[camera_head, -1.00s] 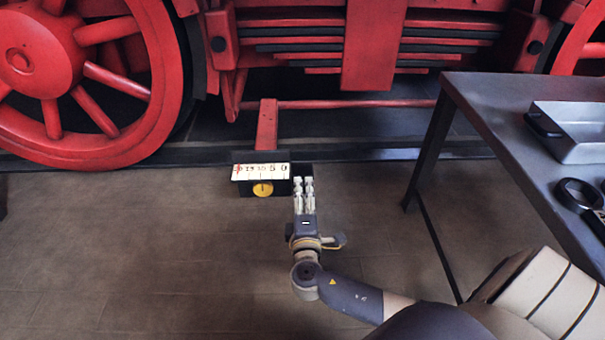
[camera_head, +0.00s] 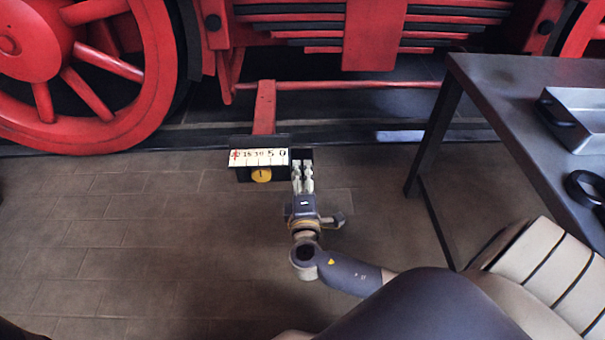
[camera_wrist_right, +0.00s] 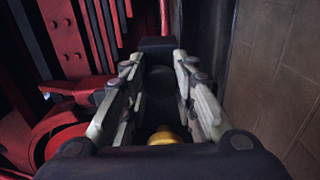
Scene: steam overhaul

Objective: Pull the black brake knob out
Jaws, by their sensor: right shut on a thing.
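My right gripper (camera_head: 302,168) is low near the floor, at the right side of a small black box (camera_head: 243,174) with a white number scale (camera_head: 259,157) and a yellow round knob (camera_head: 261,174). In the right wrist view its two fingers (camera_wrist_right: 160,68) are shut on a dark rounded thing (camera_wrist_right: 158,82), which I take to be the black brake knob. Its outline is hard to make out against the dark behind it. In the head view the fingers hide most of it. My left gripper is not in view.
The red locomotive wheel (camera_head: 84,75) and red frame (camera_head: 372,35) stand behind the box. A red bar (camera_head: 264,108) meets the box from behind. A dark table (camera_head: 505,90) with a metal tray (camera_head: 582,110) is on the right. The floor left of my arm is clear.

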